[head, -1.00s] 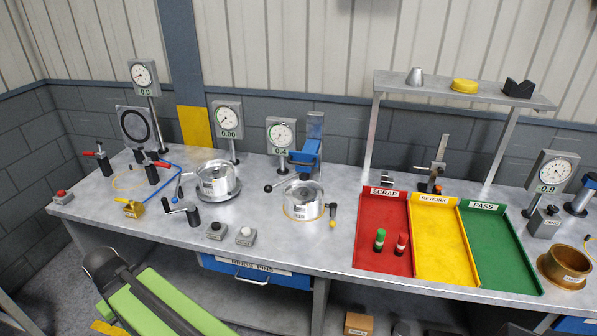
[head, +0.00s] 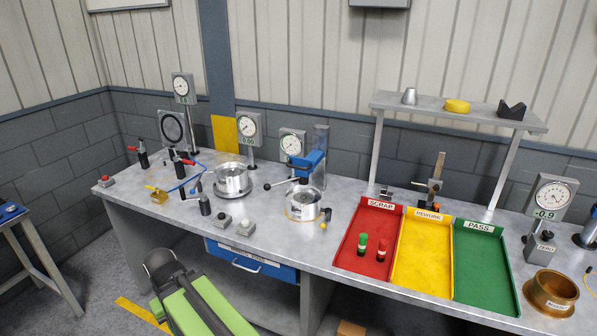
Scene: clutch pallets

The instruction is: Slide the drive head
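A blue head (head: 311,160), which seems to be the drive head, sits on a grey upright column (head: 321,140) at the back middle of the bench. A dark ball-ended lever (head: 281,183) reaches out to its left. A silver drum (head: 303,203) stands upright below and in front of it; whether they touch cannot be told. A second silver drum (head: 231,179) stands on a round base to the left. My green and black arm (head: 200,302) shows low at the bottom left, in front of the bench. No gripper fingers can be made out.
Red (head: 350,259), yellow (head: 405,285) and green (head: 465,288) trays lie on the right, under a raised shelf (head: 455,110). Dial gauges (head: 248,127) stand along the back. Red-handled clamps (head: 141,153) and a crank (head: 203,202) are at left.

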